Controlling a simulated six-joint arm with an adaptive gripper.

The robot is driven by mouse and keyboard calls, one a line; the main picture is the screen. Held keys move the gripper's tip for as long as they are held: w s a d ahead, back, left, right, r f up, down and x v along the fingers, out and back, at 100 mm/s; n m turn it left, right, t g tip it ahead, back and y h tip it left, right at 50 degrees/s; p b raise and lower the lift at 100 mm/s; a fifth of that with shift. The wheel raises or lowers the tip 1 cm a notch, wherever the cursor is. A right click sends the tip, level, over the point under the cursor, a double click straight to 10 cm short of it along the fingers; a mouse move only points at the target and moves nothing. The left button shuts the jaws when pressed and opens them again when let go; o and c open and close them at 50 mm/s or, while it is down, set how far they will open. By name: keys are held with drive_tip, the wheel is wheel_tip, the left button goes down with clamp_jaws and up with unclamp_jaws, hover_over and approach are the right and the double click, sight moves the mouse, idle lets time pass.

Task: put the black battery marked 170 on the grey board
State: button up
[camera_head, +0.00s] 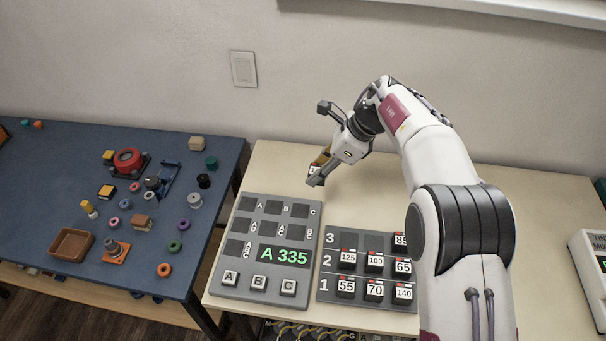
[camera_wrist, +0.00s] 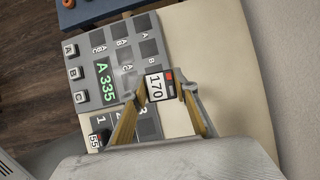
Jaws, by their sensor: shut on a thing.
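My gripper (camera_head: 316,178) is above the table behind the grey board's right corner, shut on the black battery marked 170 (camera_wrist: 156,87). In the wrist view the gripper (camera_wrist: 162,98) has its yellowish fingers on either side of the battery, whose white label and red mark face the camera. In the head view the battery is small and mostly hidden by the fingers. The grey board (camera_head: 236,264) lies flat, with dark square sockets labelled by letters, a green display reading A 335, and buttons A, B, C. Its visible sockets look empty. It also shows in the wrist view (camera_wrist: 90,75).
A dark rack (camera_head: 330,273) right of the board holds several numbered batteries, including 125, 100, 65, 55, 70 and 140. A blue table (camera_head: 50,200) with many small parts is at the left. A white device (camera_head: 592,262) stands far right. Bare table lies behind the rack.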

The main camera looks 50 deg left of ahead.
drive_tip(key=w+d+m, duration=0.1)
drive_tip(key=w+d, duration=0.6)
drive_tip(key=d, duration=0.3)
drive_tip(key=s+d+f+n, duration=0.1)
drive_tip(key=d+f, duration=0.2)
drive_tip(key=d, duration=0.4)
drive_tip(key=shift+d, duration=0.25)
drive_tip(key=shift+s, duration=0.1)
drive_tip(key=shift+f, duration=0.25)
drive_tip(key=shift+f, duration=4.25)
drive_tip(key=shift+f, duration=0.55)
drive_tip(key=o, duration=1.2)
